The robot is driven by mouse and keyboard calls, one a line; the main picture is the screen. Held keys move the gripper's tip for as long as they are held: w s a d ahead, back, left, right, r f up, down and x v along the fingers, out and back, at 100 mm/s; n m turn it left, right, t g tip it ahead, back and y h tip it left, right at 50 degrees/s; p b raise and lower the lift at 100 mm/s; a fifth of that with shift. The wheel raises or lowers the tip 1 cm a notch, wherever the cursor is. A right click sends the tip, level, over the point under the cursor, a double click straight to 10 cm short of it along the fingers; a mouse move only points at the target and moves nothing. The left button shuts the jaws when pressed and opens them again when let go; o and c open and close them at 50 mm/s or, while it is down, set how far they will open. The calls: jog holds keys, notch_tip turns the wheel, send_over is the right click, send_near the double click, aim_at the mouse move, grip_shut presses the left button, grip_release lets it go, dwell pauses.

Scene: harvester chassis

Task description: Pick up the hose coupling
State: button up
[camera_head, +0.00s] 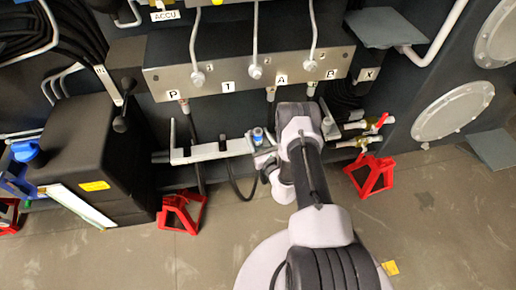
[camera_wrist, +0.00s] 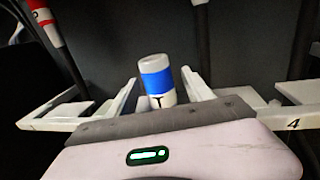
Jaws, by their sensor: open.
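The hose coupling (camera_wrist: 158,82), a pale cylinder with a blue band and a dark mark below it, stands nearly upright in the wrist view. Its blue part (camera_head: 258,135) also shows in the head view, at the right end of a pale bracket (camera_head: 208,152). My gripper (camera_wrist: 160,77) is open, with one pale finger on each side of the coupling. I see small gaps at the sides; contact lower down is hidden by the gripper body. In the head view my arm hides part of this area.
The manifold block (camera_head: 245,72) with labelled ports and hoses is above. Red jack stands (camera_head: 181,213) (camera_head: 371,175) and brass valves (camera_head: 362,140) flank the arm. A black tank (camera_head: 98,155) stands left. In the wrist view, a red-banded hose end (camera_wrist: 45,22) is upper left.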

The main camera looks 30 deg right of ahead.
grip_shut()
notch_tip(320, 180, up, 10)
jog(key=p, duration=0.4)
jog(key=shift+r+p, duration=0.5)
jog(key=shift+r, duration=0.3)
jog(key=s+a+r+p, duration=0.1)
jog(key=s+r, duration=0.1)
jog(key=s, duration=0.4)
jog(key=shift+a, duration=0.4)
